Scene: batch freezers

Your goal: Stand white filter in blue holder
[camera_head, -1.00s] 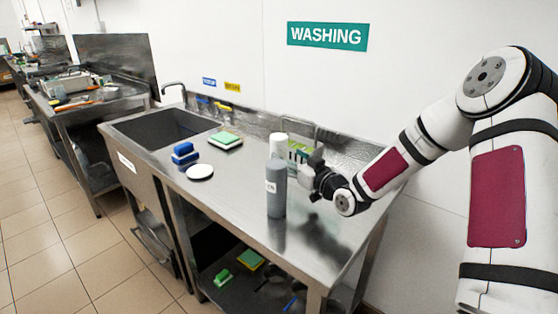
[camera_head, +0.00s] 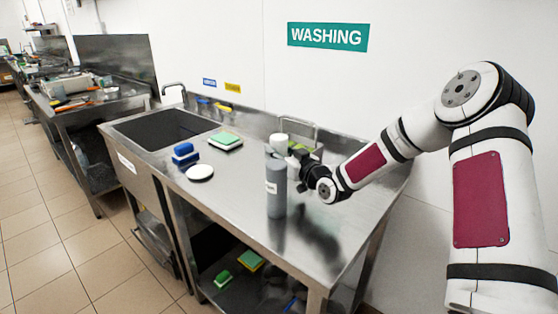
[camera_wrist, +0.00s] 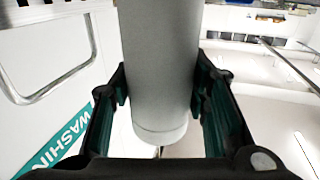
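A flat round white disc (camera_head: 200,172), which looks like the white filter, lies on the steel counter. Just behind it sits a blue block-like piece (camera_head: 184,152), which looks like the blue holder. Nothing shows standing in it. My gripper (camera_head: 297,156) is farther right, close behind a grey labelled bottle (camera_head: 276,188) and next to a white-topped item (camera_head: 279,141). In the wrist view a pale grey cylinder (camera_wrist: 160,70) is between the two fingers of my gripper (camera_wrist: 160,85), whose pads are close at its sides. I cannot tell whether they press on it.
A green-topped pad (camera_head: 225,139) lies behind the disc. The sink (camera_head: 165,128) is at the counter's left. A wire rack (camera_head: 300,132) stands by the wall behind my gripper. The counter's front right is clear. Green sponges (camera_head: 250,261) lie on the lower shelf.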

